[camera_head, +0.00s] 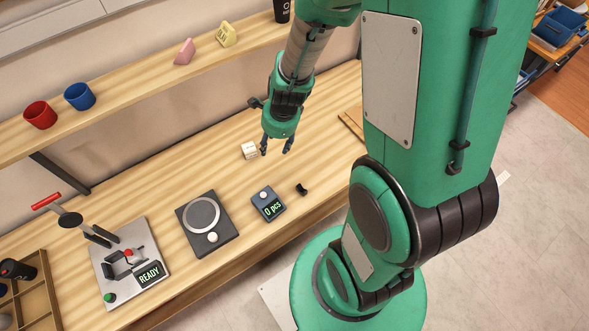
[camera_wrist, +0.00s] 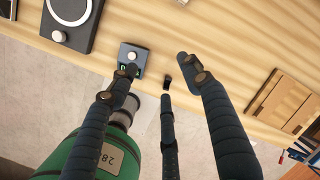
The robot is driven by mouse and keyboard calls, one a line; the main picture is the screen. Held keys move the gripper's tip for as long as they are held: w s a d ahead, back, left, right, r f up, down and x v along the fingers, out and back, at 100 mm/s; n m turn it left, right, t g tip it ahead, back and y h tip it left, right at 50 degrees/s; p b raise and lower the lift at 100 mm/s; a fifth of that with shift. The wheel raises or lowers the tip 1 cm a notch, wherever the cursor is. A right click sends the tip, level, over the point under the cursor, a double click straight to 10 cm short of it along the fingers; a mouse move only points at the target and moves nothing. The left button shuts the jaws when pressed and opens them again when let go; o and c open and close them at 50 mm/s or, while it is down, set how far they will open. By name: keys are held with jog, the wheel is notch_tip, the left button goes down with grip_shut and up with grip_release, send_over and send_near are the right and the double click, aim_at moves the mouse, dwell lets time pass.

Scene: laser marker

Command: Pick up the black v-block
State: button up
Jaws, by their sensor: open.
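The black v-block (camera_head: 301,189) is a small dark piece on the wooden bench near its front edge, just right of the counter box. In the wrist view the small black piece (camera_wrist: 167,83) shows between the outer fingers, just beyond the tip of the middle finger, which partly overlaps it. My gripper (camera_head: 276,147) is above the bench, up and left of the v-block in the head view. Its fingers are spread, with nothing between them; they also show in the wrist view (camera_wrist: 157,68). I see no contact with the v-block.
The counter box (camera_head: 268,204) reading "0 pcs" stands close left of the v-block. A scale-like device (camera_head: 207,223) and a "READY" fixture (camera_head: 130,264) stand further left. The shelf (camera_head: 130,100) runs behind.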

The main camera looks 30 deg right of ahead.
notch_tip(320, 180, down, 7)
jog(key=s+d+m+g+p, duration=0.1)
jog(key=s+d+m+p, duration=0.15)
jog(key=m, duration=0.25)
jog(key=m+g+p, duration=0.1)
jog(key=m+p, duration=0.1)
jog(key=m, duration=0.5)
send_over(300, 191)
notch_tip(300, 191, down, 7)
jog(key=shift+s+f+h, duration=0.1)
jog(key=shift+f+h, duration=0.05)
jog(key=shift+h, duration=0.25)
jog(key=shift+f, duration=0.15)
jog(key=shift+f+b, duration=3)
jog(key=shift+f, duration=1.15)
jog(key=shift+d+f+b, duration=0.1)
jog(key=shift+f+b, duration=1.45)
jog(key=shift+f, duration=1.05)
jog(key=shift+c, duration=0.5)
grip_shut()
